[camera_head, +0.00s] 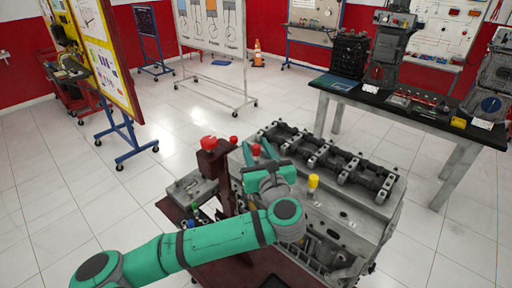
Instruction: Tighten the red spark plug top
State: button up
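A red spark plug top (256,149) stands on the grey engine block (345,225), near its left back edge. My gripper (258,151) is over the block; its two teal fingers look spread apart, with the red top seen between or just behind them. I cannot tell whether a finger touches it. A yellow top (313,181) stands upright on the block, to the right of my gripper. My wrist and arm hide part of the block's left side.
A dark red stand on the left carries a larger red piece (208,143); a small red piece (234,140) shows beside it. A grey box (190,187) lies left. Black valve gear (335,160) runs along the block's back. A bench (400,98) stands back right; the tiled floor is open.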

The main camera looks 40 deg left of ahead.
jog(key=shift+w+a, duration=0.15)
jog(key=shift+w, duration=0.05)
grip_shut()
